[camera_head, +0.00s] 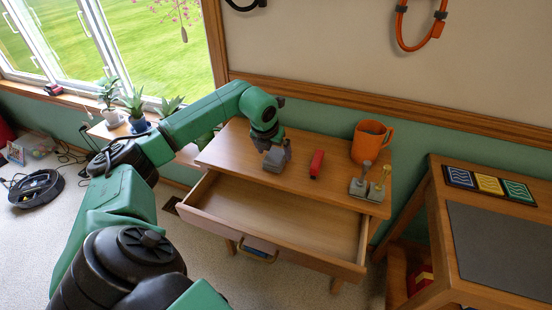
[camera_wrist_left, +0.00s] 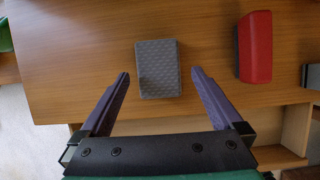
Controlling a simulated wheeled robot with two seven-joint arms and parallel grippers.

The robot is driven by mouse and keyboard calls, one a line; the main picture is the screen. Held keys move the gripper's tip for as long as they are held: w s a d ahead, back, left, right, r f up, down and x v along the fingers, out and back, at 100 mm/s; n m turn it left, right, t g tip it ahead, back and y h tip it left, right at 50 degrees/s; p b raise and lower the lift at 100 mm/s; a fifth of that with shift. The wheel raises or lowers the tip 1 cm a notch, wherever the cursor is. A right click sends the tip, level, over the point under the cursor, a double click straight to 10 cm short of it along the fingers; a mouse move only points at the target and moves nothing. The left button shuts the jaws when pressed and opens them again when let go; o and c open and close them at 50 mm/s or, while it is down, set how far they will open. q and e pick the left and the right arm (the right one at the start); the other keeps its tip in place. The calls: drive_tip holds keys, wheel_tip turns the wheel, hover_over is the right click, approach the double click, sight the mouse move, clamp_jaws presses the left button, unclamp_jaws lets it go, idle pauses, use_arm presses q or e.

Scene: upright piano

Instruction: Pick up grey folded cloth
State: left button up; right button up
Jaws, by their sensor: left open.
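The grey folded cloth (camera_wrist_left: 158,69) lies on the wooden table top in the left wrist view, a small textured rectangle. My left gripper (camera_wrist_left: 158,82) is open, with one finger on each side of the cloth and a gap on both sides. The fingertips show beside the cloth's middle and lower part; I cannot tell how high they are above the table. My right gripper is not in view.
A red object (camera_head: 316,164) lies just right of the gripper. An orange mug (camera_head: 370,142) and metal stands (camera_head: 361,182) are farther right on the table (camera_head: 232,148). The drawer (camera_head: 270,215) below is pulled out and empty. A desk (camera_head: 450,290) stands at right.

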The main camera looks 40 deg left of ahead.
use_arm(q)
drive_tip(key=x, duration=0.3)
drive_tip(key=shift+r, duration=0.15)
drive_tip(key=c, duration=1.2)
drive_tip(key=shift+c, duration=0.2)
